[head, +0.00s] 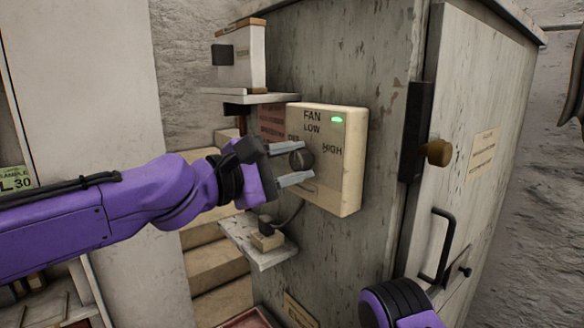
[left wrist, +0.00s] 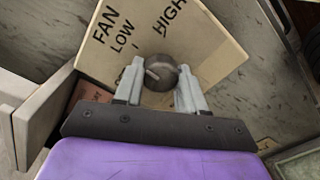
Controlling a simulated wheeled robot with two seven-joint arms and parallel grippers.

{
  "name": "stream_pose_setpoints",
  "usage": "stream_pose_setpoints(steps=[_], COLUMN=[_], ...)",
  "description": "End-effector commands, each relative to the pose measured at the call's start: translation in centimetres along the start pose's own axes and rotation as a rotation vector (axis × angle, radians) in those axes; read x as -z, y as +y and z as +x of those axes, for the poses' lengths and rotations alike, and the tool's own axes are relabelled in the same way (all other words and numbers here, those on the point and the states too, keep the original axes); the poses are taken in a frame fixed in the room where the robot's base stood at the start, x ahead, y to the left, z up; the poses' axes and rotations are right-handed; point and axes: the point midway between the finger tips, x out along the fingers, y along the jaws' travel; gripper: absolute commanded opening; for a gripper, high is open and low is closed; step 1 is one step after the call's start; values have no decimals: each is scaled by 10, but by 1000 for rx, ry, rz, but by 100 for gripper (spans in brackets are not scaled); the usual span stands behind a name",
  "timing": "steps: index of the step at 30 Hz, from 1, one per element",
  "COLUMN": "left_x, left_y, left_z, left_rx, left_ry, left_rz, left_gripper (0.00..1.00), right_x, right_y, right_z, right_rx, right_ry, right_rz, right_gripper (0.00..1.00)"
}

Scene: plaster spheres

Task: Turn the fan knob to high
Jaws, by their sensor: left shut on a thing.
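The fan box (head: 345,180) is a cream panel on the side of the grey cabinet, with the labels FAN, LOW and HIGH and a lit green lamp; another label at the left is partly covered. Its round dark knob (head: 301,158) is on the front face. My left gripper (head: 308,161) is shut on the knob, one finger above and one below. In the left wrist view the knob (left wrist: 161,72) sits between the fingertips; its pale mark points up-left, roughly towards the LOW tick. My right gripper is out of view; only part of my right arm shows at the bottom.
The grey cabinet (head: 480,110) has a brass knob (head: 438,152) and a black handle (head: 437,245) right of the fan box. A small shelf (head: 250,97) with a pale box is above left; a lower shelf (head: 262,247) is under my gripper.

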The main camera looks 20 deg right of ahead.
Motion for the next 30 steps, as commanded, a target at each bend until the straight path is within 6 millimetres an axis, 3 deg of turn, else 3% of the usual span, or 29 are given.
stream_pose_setpoints(steps=[18,30], left_x=[0,0], left_y=[-1,0], left_z=[0,0], left_rx=[0,1], left_ry=[-1,-1], left_rz=[583,884], left_gripper=[9,9], right_x=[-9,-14], right_y=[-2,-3], right_z=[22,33], right_rx=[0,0], right_ry=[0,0], right_rz=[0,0], right_gripper=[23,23])
